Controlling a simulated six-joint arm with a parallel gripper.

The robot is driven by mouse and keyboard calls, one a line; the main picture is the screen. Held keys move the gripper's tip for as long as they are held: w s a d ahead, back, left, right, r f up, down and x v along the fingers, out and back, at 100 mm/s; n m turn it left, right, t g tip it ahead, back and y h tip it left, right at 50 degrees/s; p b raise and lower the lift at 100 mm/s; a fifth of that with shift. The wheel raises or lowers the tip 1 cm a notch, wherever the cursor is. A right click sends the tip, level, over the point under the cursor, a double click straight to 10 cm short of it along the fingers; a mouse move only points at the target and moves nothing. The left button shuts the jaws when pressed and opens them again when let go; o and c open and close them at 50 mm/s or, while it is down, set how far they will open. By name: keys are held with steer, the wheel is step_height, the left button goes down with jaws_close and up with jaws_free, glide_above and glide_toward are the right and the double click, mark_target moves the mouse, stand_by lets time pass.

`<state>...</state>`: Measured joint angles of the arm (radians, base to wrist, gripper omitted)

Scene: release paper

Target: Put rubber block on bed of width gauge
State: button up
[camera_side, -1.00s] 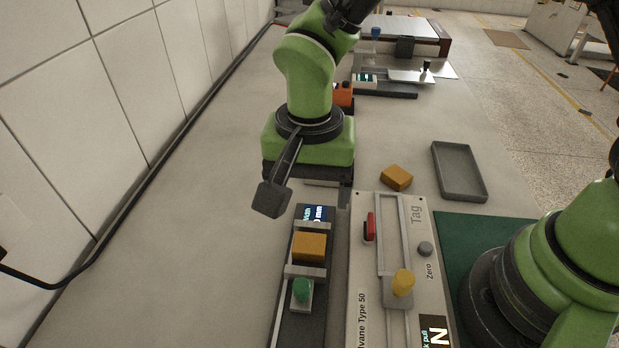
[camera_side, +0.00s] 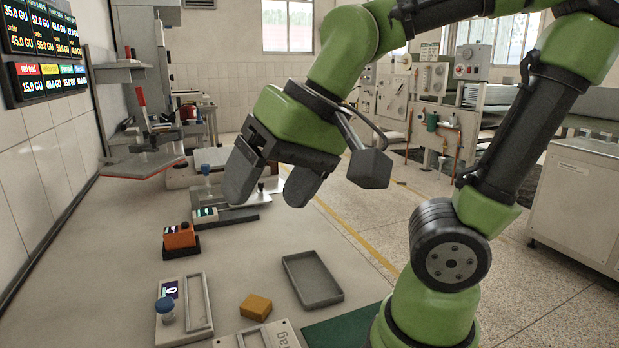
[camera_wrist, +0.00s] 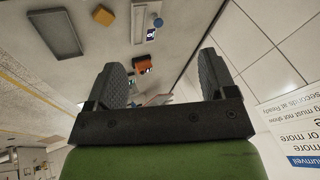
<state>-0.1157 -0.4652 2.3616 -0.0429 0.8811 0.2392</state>
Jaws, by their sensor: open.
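An orange-yellow block (camera_side: 256,307) lies on the table at the lower middle of the side view, short of the grey tray. It also shows at the top of the wrist view (camera_wrist: 103,15). My gripper (camera_side: 267,198) is raised well above the table, its two dark fingers wide apart with nothing between them. In the wrist view both fingers (camera_wrist: 162,62) are spread and empty. The dark gauge with the mm display, which bore an orange block in the earlier side frame, is outside both present views, so I cannot see how that block lies now.
A grey tray (camera_side: 312,280) is empty. A pale device (camera_side: 183,310) with a blue knob and a 0 display stands at lower left. The orange device (camera_side: 180,237) is behind it. The Tag plate (camera_side: 280,336) and green mat (camera_side: 345,327) are cut off below.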

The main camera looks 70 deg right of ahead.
steer(key=shift+n+t, duration=0.6)
steer(key=shift+t, duration=0.3)
steer(key=s, duration=0.1)
steer(key=s+d, duration=0.1)
steer(key=s, duration=0.1)
steer(key=shift+s+d+r, duration=0.3)
steer(key=shift+s, duration=0.1)
